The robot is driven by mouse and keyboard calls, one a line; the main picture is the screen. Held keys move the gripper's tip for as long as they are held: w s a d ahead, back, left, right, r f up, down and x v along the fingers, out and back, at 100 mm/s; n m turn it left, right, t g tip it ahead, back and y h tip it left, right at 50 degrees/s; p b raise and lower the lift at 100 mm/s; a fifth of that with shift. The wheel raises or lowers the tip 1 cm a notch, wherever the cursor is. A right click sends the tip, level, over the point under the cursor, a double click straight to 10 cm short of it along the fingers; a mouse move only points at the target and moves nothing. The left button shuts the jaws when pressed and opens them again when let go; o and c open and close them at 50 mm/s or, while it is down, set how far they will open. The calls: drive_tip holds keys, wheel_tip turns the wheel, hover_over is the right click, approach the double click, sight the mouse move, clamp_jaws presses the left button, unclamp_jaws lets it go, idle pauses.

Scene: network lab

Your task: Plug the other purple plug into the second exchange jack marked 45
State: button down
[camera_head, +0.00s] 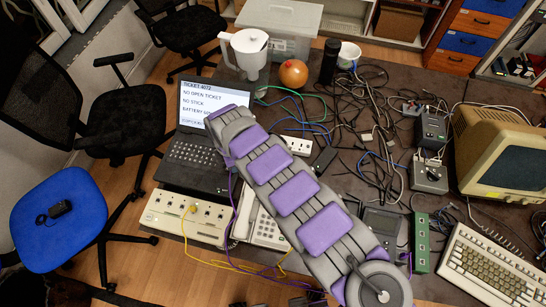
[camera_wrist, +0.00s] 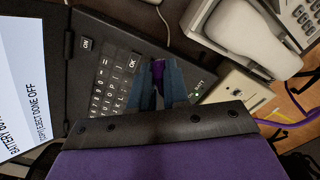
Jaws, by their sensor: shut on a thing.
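My gripper (camera_wrist: 157,80) shows in the wrist view, with its blue-grey fingers shut on a small purple plug (camera_wrist: 157,68). They are over the black keyboard of the laptop. In the head view my purple-and-grey arm hides the fingers and the plug. A purple cable (camera_head: 233,190) hangs below the arm's far end and runs down past the beige jack box. The beige exchange box (camera_head: 188,214) has a row of jacks and a yellow cable in one of them. Its edge also shows in the wrist view (camera_wrist: 236,92). The marking 45 cannot be read.
The open laptop (camera_head: 190,160) stands behind the box. A desk phone (camera_head: 268,232) is to the box's right, partly under my arm. Yellow and purple cables lie in front. Tangled cables, adapters and an old monitor (camera_head: 505,160) fill the table's right side.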

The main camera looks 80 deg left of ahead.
drive_tip(key=s+d+n, duration=0.1)
drive_tip(key=s+n, duration=0.1)
drive_tip(key=s, duration=0.2)
drive_tip(key=s+d+r+n, duration=0.1)
drive_tip(key=s+n, duration=0.1)
drive_tip(key=s, duration=0.2)
drive_tip(key=s+d+n, duration=0.1)
drive_tip(key=s, duration=0.3)
drive_tip(key=shift+s+r+n, duration=0.2)
drive_tip(key=shift+s+n, duration=0.2)
drive_tip(key=s+d+r+n, duration=0.1)
drive_tip(key=s+d+n, duration=0.4)
drive_tip(key=s, duration=0.6)
drive_tip(key=b, duration=0.1)
hover_over(171, 205)
drive_tip(key=shift+f, duration=2.3)
drive_tip(key=c, duration=1.6)
unclamp_jaws()
drive_tip(key=shift+c, duration=0.2)
clamp_jaws()
drive_tip(key=shift+f+b, duration=0.6)
drive_tip(key=shift+f, duration=0.2)
drive_tip(key=o, duration=0.6)
unclamp_jaws()
